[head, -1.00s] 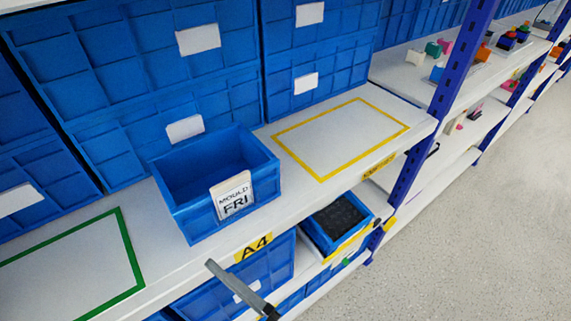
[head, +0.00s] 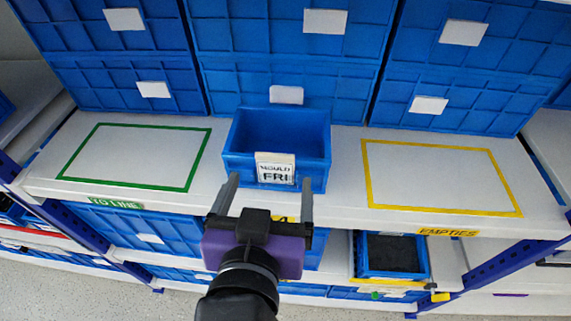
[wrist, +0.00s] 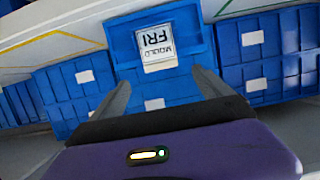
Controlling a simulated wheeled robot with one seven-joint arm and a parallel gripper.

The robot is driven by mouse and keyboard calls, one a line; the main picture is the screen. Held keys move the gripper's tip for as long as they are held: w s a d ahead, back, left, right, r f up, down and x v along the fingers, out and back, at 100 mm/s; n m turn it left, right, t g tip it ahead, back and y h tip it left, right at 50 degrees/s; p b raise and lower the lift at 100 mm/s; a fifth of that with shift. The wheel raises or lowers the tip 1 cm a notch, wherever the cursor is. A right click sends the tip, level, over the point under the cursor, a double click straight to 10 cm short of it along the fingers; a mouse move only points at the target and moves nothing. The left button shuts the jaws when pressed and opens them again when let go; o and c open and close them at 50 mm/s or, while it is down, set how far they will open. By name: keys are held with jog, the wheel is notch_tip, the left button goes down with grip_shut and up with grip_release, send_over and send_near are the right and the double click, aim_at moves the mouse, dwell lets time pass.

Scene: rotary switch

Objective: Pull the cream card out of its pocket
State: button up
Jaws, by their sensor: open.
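The cream card (head: 275,168), printed "MOULD FRI", sits in the pocket on the front of an open blue bin (head: 237,166). The bin stands on the white shelf between the two outlined areas and looks empty. The card also shows in the wrist view (wrist: 157,48), upside down, beyond the fingers. My gripper (head: 268,193) is open, with its fingers apart and nothing between them. It is in front of the bin, below the card in the head view. I cannot tell the exact gap between fingertips and card.
A green outline (head: 187,160) marks the shelf on the left and a yellow outline (head: 440,145) marks it on the right, both empty. Large blue crates (head: 285,70) stand behind. A bin with dark contents (head: 392,252) is on the lower shelf.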

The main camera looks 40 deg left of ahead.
aim_at(274, 157)
jog(key=p+x, duration=0.1)
jog(key=x, duration=0.5)
jog(key=shift+w+a+p, duration=0.25)
jog(key=shift+w+p, duration=0.05)
jog(key=shift+p, duration=0.05)
jog(key=shift+c, duration=0.4)
jog(key=shift+r, duration=0.1)
jog(key=c, duration=1.3)
